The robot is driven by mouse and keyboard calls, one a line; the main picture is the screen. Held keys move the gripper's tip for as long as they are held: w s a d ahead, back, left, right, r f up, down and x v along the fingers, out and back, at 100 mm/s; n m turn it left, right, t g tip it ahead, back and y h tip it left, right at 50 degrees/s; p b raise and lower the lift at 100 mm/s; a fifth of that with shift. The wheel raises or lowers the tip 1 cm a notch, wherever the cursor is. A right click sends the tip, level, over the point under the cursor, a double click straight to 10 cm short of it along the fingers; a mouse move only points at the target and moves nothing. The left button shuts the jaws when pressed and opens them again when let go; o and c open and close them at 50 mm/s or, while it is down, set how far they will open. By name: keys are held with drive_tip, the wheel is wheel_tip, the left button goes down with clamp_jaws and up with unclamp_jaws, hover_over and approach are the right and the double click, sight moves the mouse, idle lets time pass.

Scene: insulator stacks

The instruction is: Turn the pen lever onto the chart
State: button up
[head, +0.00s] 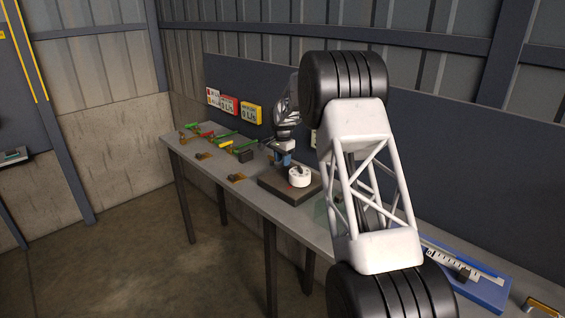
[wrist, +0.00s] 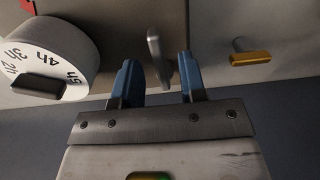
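The chart appears to be the white drum (head: 299,178), marked with hours, on a dark base (head: 270,186) on the bench. In the wrist view the drum (wrist: 62,48) is at upper left, with a black knob on its face. A grey metal lever (wrist: 156,52), which looks like the pen lever, stands right of the drum, apart from it. My gripper (wrist: 159,80) is open, with one blue finger on each side of the lever and gaps visible. In the head view my gripper (head: 283,159) is just behind the drum; the lever is not discernible there.
Green, red and yellow-handled valves (head: 222,142) lie along the bench's far left. A yellow handle (wrist: 250,58) is right of my fingers in the wrist view. A blue board with a ruler-like scale (head: 475,283) is at the near right. Signs (head: 229,105) hang on the back panel.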

drive_tip(key=shift+f, duration=0.55)
drive_tip(key=shift+c, duration=0.4)
clamp_jaws()
drive_tip(key=shift+d+n, duration=0.1)
drive_tip(key=shift+n, duration=0.2)
drive_tip(key=n, duration=0.2)
drive_tip(key=d+n, duration=0.1)
drive_tip(key=shift+s+n, duration=0.3)
drive_tip(key=shift+s, duration=0.05)
drive_tip(key=shift+s+d+n, duration=0.1)
drive_tip(key=shift+d+n, duration=0.15)
drive_tip(key=shift+n, duration=0.7)
drive_tip(key=shift+d+n, duration=0.2)
drive_tip(key=shift+n, duration=0.75)
